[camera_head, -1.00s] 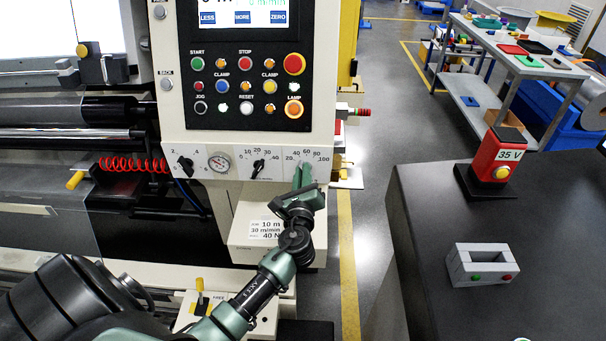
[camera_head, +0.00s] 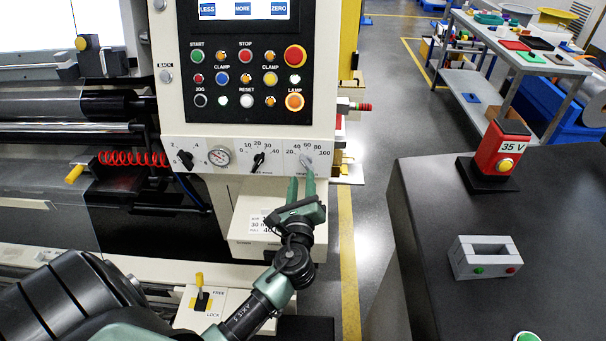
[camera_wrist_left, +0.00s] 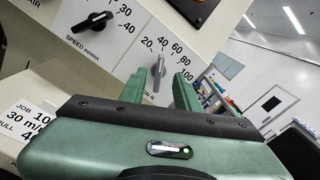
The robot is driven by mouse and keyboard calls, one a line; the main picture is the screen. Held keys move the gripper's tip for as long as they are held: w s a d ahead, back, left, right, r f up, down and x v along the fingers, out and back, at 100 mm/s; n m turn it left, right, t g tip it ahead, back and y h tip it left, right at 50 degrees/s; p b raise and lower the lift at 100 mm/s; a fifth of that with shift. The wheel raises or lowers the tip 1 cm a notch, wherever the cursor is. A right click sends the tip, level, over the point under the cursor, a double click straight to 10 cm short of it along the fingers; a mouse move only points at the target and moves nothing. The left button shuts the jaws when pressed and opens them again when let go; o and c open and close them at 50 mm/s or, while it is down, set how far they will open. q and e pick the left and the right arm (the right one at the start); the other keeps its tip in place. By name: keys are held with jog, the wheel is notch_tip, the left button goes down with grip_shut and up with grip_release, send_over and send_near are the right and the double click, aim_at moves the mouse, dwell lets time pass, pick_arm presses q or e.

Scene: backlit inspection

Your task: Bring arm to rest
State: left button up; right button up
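My left gripper (camera_head: 302,183) is just below the rightmost dial on the machine's control panel, with its two green fingers apart and nothing between them. The dial's grey knob (camera_head: 307,162) shows clear above the fingertips, its scale running from 20 to 100. In the left wrist view, the open gripper (camera_wrist_left: 163,82) frames the grey knob (camera_wrist_left: 160,68), which appears beyond the fingertips. My left arm (camera_head: 262,297) reaches up from the bottom of the head view. My right gripper is not in view.
The control panel (camera_head: 180,148) stands close in front, with buttons and two black knobs left of the grey one. A black-topped bench (camera_head: 425,205) at the right carries a red box (camera_head: 503,147) and a grey block (camera_head: 460,262). Floor between machine and bench is clear.

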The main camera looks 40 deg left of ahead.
pick_arm(q)
jog(key=shift+v, duration=1)
